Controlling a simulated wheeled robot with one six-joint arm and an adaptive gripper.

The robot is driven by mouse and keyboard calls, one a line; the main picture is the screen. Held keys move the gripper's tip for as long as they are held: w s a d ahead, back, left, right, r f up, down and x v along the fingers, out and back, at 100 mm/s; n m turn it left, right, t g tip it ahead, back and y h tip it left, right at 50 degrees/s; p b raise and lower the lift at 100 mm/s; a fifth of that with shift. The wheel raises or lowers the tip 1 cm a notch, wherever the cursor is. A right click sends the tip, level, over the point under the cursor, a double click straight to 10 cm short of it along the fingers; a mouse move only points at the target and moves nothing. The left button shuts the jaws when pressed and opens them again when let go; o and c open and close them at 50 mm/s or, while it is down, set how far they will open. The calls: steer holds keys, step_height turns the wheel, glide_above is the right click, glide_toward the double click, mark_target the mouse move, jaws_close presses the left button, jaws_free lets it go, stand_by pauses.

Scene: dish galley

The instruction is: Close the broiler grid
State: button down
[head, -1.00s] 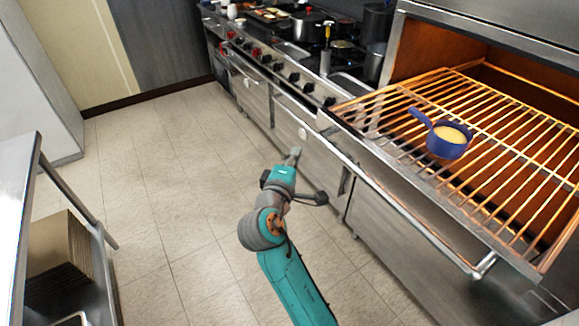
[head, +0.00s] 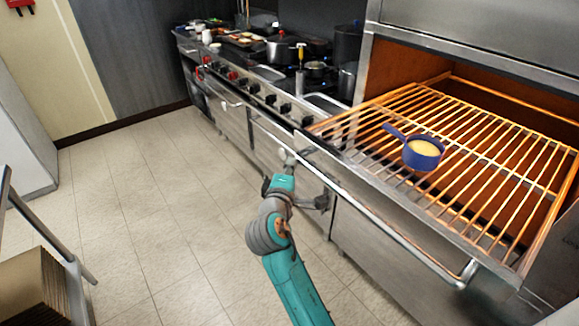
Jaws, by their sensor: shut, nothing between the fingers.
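The broiler grid (head: 474,172) is a wire rack pulled out of the open broiler cavity (head: 402,66) on the right. A small blue saucepan (head: 423,154) with pale yellow contents stands on the grid, its handle pointing to the upper left. My gripper (head: 290,156) is shut and empty, beside the far left end of the long metal front rail (head: 385,222) below the grid. Whether it touches the rail I cannot tell. The fingertips are small and partly blend with the oven front.
The range (head: 262,95) runs away to the upper left, with knobs, pots and a tray of food on top. A metal table with cardboard boxes (head: 40,288) stands at the lower left. The tiled floor between is clear.

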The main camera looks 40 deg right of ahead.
mark_target(371, 126)
steer(key=d, duration=2.1)
steer(key=w+d, duration=0.1)
steer(key=d, duration=0.9)
steer(key=shift+d, duration=0.2)
steer(key=shift+d+r, duration=0.1)
steer(key=shift+d, duration=0.2)
steer(key=shift+s+d, duration=0.1)
